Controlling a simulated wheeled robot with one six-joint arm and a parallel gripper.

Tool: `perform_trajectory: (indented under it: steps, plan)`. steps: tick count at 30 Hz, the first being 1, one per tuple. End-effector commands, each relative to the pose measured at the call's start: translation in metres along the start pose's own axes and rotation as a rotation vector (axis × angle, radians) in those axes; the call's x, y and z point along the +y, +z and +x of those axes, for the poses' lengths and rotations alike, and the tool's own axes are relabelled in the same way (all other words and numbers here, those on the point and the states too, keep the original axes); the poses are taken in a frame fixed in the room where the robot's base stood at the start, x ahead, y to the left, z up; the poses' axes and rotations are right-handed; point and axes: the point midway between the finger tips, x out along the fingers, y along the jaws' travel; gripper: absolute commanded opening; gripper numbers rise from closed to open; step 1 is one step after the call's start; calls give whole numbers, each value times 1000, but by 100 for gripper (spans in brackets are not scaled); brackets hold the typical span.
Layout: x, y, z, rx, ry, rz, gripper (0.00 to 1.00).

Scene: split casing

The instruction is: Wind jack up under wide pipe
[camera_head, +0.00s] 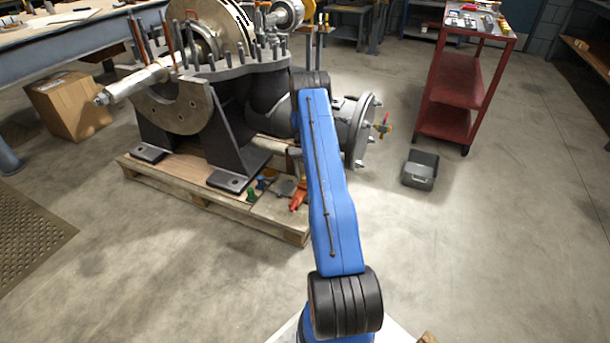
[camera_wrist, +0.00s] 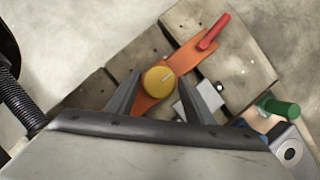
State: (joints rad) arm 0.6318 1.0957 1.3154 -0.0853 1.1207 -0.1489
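The wide grey pipe (camera_head: 345,112) with a bolted end flange sticks out of the casing, partly behind my blue arm in the head view. An orange jack-like tool with a red handle (camera_head: 297,200) lies low on the pallet, beside my arm. In the wrist view its orange body (camera_wrist: 190,58) shows with a red handle (camera_wrist: 213,32) and a round yellow knob (camera_wrist: 158,82). My gripper (camera_wrist: 159,76) has its two fingers apart, one on each side of the yellow knob. Contact with the knob is not clear. My gripper is hidden in the head view.
The wooden pallet (camera_head: 282,222) carries the casing and its black stands (camera_head: 240,150). Green pieces (camera_head: 251,195) lie by the tool; one green cylinder (camera_wrist: 280,108) is at right in the wrist view. A grey bin (camera_head: 421,170) and red cart (camera_head: 462,80) stand right. Front floor is clear.

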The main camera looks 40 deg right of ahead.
Motion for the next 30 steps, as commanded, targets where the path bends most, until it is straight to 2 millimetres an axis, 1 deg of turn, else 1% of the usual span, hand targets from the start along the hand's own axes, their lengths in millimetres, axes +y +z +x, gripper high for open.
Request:
perform_trajectory:
  steps: [10,14,20,30]
  plan:
    - [0,-1,-2,3,0,0,59]
    - [0,-1,-10,4,0,1,59]
    - [0,-1,-42,5,1,0,59]
    - [0,-1,-111,5,1,0,59]
